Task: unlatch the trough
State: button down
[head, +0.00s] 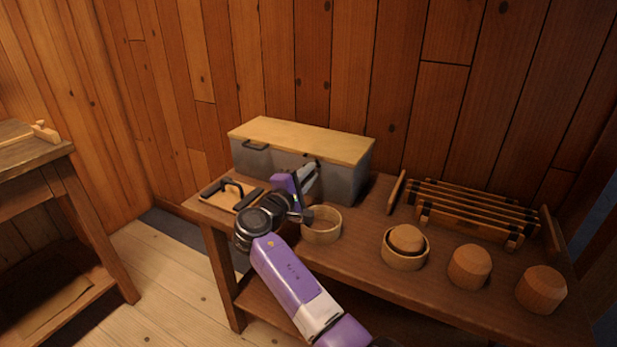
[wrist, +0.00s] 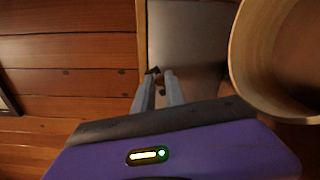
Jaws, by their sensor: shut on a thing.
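The trough (head: 340,179) is a grey box with a pale wooden lid (head: 300,138), which lies down on it, at the back left of the table. A small dark latch (head: 313,160) is on its front under the lid's edge, partly hidden by my fingers. My gripper (head: 312,170) is at the front of the trough, shut on the latch. In the wrist view, the fingertips (wrist: 162,74) meet at the dark latch (wrist: 151,73), beside the grey trough wall (wrist: 190,35). Whether the latch has turned I cannot tell.
A round wooden bowl (head: 321,234) stands close to my gripper, right and in front. A board with a black handle (head: 216,196) lies at the left. A slatted rack (head: 470,214), a bowl holding a wooden piece (head: 404,260) and two wooden domes (head: 469,267) fill the right.

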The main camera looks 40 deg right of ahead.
dwell(0.4)
jog(key=c, duration=1.4)
grip_release()
jog(key=shift+p+v, duration=0.55)
jog(key=shift+v, duration=3.4)
